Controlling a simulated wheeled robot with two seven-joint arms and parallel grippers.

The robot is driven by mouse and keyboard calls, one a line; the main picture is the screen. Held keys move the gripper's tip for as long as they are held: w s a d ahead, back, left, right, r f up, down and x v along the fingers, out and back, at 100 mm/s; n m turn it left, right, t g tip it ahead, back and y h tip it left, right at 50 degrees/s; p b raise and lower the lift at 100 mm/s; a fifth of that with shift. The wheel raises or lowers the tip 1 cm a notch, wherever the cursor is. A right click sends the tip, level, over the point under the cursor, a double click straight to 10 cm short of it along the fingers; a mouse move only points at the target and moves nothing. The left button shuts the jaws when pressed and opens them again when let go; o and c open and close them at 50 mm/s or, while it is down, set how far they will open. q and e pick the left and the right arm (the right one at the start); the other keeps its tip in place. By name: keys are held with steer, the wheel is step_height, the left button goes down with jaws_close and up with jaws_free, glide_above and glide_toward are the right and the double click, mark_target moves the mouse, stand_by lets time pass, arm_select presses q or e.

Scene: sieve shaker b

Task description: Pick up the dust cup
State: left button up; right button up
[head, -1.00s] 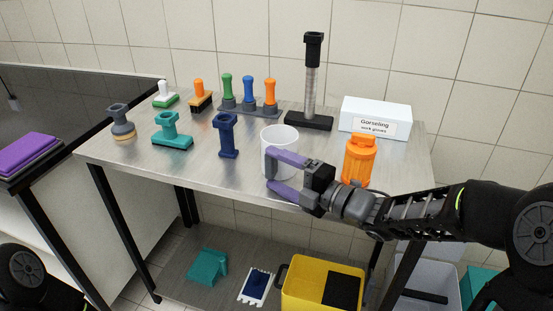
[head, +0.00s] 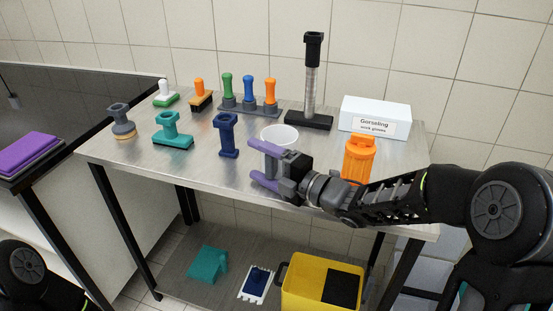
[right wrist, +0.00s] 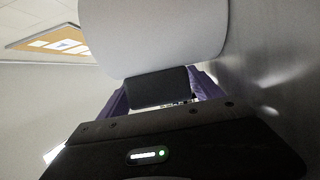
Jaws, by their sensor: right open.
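In the right wrist view the cup (right wrist: 155,35) fills the upper middle, close to the gripper, and covers the finger ends. I cannot tell whether the fingers touch it. My left gripper is out of view.
An orange container (head: 358,158) stands right of the cup, by my right forearm. A dark blue stand (head: 228,135) is on its left. A yellow bin (head: 300,292) sits below.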

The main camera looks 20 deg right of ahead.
steer(key=shift+c, duration=0.5)
steer(key=c, duration=1.5)
steer(key=shift+o, duration=0.2)
steer(key=shift+r, duration=0.15)
step_height(320, 180, up, 10)
steer(key=shift+p, duration=0.4)
steer(key=shift+f, duration=0.2)
